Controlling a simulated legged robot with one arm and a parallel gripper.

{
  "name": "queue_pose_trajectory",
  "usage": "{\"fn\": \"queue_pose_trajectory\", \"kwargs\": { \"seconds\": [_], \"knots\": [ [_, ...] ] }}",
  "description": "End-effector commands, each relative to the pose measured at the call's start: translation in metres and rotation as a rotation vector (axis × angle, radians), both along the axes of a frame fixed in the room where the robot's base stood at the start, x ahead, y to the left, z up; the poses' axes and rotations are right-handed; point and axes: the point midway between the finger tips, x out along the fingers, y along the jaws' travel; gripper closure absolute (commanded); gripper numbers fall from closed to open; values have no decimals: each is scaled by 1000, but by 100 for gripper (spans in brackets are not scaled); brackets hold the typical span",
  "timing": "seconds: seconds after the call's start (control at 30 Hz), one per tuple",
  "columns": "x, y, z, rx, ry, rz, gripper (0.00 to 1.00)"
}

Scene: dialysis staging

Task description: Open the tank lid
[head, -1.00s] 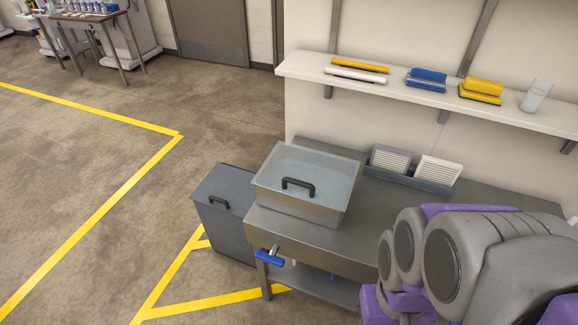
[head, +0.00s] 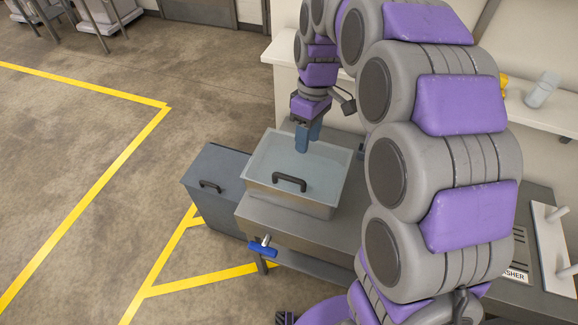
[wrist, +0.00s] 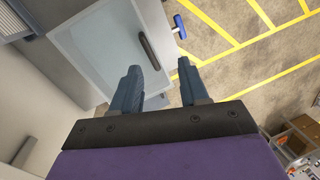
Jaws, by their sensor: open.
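The tank (head: 292,205) is a metal box on the steel bench, closed by a pale translucent lid (head: 318,165) with a dark bar handle (head: 289,183) near its front edge. In the wrist view the lid (wrist: 95,50) and its handle (wrist: 149,51) lie beyond the fingers. My gripper (head: 306,137) points down above the rear part of the lid, apart from the handle. In the wrist view my gripper (wrist: 157,80) has its two blue-grey fingers spread with nothing between them.
A dark grey bin (head: 216,180) with its own handle stands left of the bench (head: 300,232). A blue-handled valve (head: 263,248) sticks out from the bench front. A wall shelf (head: 540,118) runs behind my arm. Floor with yellow lines lies open at left.

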Motion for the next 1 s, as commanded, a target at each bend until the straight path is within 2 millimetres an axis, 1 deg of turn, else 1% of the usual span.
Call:
{"fn": "queue_pose_trajectory", "kwargs": {
  "seconds": [0.03, 0.1, 0.2, 0.33, 0.47, 0.57, 0.67, 1.0],
  "knots": [
    [15, 8, -1, 10, 1, 44, 56],
    [30, 15, -4, 21, -1, 99, 56],
    [46, 24, -7, 34, -5, 160, 56],
    [57, 29, -11, 42, -4, 207, 56],
    [60, 32, -17, 45, -6, 222, 56],
    [58, 32, -28, 45, -8, 222, 56],
    [54, 33, -45, 45, -4, 222, 56],
    [41, 37, -113, 45, -1, 221, 56]
  ]
}}
